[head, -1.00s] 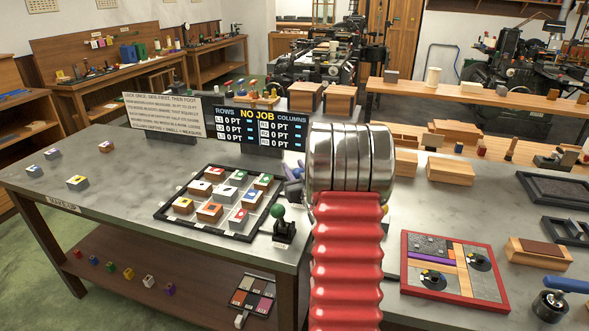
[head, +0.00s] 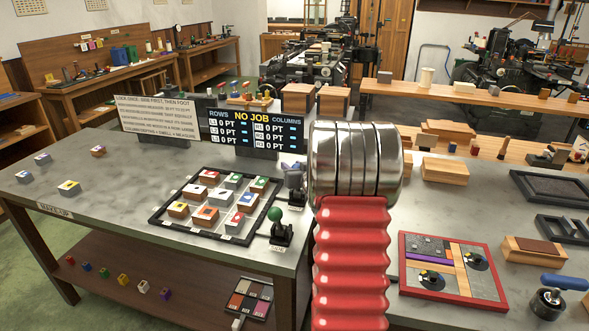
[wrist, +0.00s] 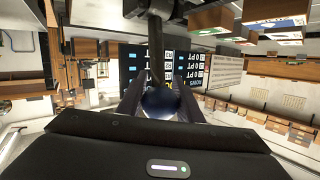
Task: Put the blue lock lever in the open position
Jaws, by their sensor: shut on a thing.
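The blue lock lever shows in the wrist view as a dark blue ball knob (wrist: 160,101) on a black shaft. My gripper (wrist: 158,97) is shut on this knob, with one finger on each side of it. In the head view my red and steel arm hides most of the gripper. Only a small blue and grey patch (head: 294,178) shows left of the arm, at the far side of the bench; I cannot tell lever from gripper there. The lever's base and exact angle are hidden.
A green-knobbed lever (head: 276,228) stands close to my arm's left. A black-framed tray (head: 172,228) of coloured blocks lies left of it. A display board (head: 256,130) stands behind. A red-framed form (head: 402,274) and a blue-handled tool (head: 563,282) lie on the right.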

